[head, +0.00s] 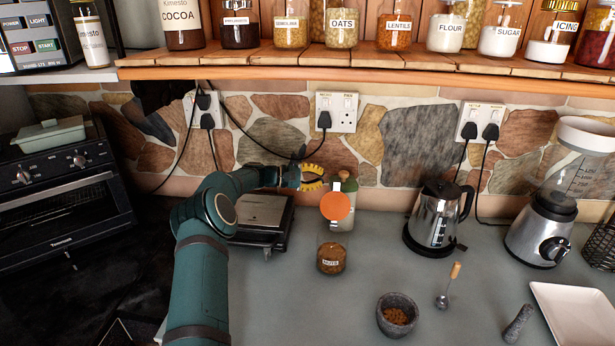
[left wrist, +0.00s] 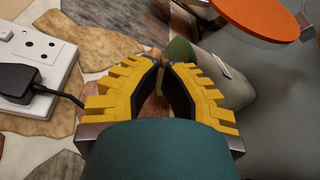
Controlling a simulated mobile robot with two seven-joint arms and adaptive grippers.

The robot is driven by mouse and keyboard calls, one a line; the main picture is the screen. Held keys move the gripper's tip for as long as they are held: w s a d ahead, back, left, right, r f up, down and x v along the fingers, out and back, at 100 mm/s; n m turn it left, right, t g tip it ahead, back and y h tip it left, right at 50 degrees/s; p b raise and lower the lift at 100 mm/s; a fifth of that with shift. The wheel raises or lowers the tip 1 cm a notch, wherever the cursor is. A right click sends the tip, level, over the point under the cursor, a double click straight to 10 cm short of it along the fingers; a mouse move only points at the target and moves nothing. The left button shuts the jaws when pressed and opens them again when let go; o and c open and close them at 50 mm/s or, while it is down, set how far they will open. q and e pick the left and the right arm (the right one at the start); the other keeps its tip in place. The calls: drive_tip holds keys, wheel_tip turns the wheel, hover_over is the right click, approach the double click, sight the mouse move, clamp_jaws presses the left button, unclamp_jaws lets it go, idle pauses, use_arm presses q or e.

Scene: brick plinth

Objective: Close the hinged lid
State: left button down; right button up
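The nuts jar (head: 331,258) is a glass jar with a NUTS label, standing on the grey counter. Its round orange hinged lid (head: 337,206) stands up, open, above the back of the jar. The lid also shows at the top right of the left wrist view (left wrist: 262,14). My left gripper (head: 322,179) has yellow ridged fingers and is behind and slightly left of the lid, above its top edge and apart from it. The fingers are open with nothing between them; they also show in the left wrist view (left wrist: 163,62). My right gripper is not in view.
A corked green and pale bottle (head: 346,207) stands just behind the lid, near my left fingers. A grill press (head: 263,213) is to the left. A kettle (head: 435,215), mortar (head: 397,311) and blender (head: 541,232) stand to the right. Sockets with cables are on the wall.

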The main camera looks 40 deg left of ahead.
sight(336, 202)
use_arm(q)
drive_tip(key=shift+d+r+p, duration=0.2)
drive_tip(key=shift+d+r, duration=0.05)
drive_tip(key=shift+d, duration=0.9)
drive_tip(key=shift+d+r+p, duration=0.15)
drive_tip(key=shift+d+r, duration=0.1)
drive_tip(key=shift+d, duration=0.9)
